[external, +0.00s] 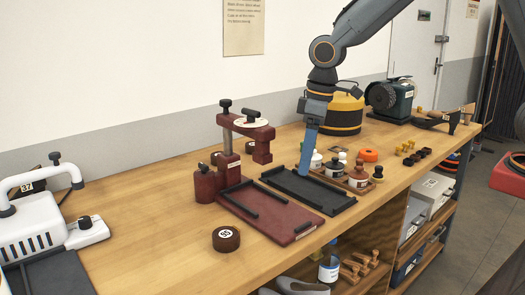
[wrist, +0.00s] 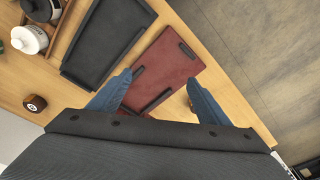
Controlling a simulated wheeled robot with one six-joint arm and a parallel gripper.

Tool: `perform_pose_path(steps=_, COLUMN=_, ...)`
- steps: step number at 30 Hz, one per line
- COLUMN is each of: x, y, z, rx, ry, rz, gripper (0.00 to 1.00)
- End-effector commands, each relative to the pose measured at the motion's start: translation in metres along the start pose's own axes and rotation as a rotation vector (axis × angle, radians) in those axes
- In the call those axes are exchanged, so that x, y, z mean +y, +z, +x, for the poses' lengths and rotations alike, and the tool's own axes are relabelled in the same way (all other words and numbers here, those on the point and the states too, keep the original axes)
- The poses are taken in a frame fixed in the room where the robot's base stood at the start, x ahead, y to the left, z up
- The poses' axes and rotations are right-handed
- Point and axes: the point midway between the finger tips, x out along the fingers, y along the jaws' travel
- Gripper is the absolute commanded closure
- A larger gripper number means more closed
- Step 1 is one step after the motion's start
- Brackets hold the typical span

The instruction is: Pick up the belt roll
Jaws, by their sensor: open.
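A dark brown roll with a white number label (external: 226,239), which looks like the belt roll, lies flat on the bench in the external view, left of the red board. In the wrist view, a brown round thing with a white label (wrist: 35,103) shows at the left; I cannot tell whether it is another roll. My gripper (external: 306,172) has its blue fingers pointing down over the black tray, well to the right of and behind the numbered roll. In the wrist view my gripper (wrist: 158,78) is open, with nothing visible between its fingers.
The red board (external: 290,226) with its upright press and the black tray (external: 325,201) lie between my gripper and the numbered roll. A white machine (external: 32,228) is at the left. Bench around the numbered roll is clear.

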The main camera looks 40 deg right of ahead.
Motion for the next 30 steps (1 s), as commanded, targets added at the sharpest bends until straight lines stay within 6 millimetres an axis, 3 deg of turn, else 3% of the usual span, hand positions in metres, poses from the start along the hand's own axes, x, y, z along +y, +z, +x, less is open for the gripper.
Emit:
perform_pose_path(steps=1, x=-0.022, y=-0.015, z=-0.008, rx=0.004, ry=-0.007, rz=-0.050, gripper=0.29)
perform_pose_path(steps=5, x=-0.064, y=-0.051, z=-0.006, rx=0.013, ry=-0.023, rz=-0.183, gripper=0.29)
perform_pose_path(steps=15, x=-0.119, y=-0.112, z=0.060, rx=-0.016, ry=-0.050, rz=-0.547, gripper=0.29)
perform_pose_path(steps=21, x=-0.143, y=-0.135, z=0.091, rx=-0.031, ry=-0.064, rz=-0.724, gripper=0.29)
perform_pose_path(steps=30, x=-0.148, y=-0.136, z=0.116, rx=-0.035, ry=-0.067, rz=-0.753, gripper=0.29)
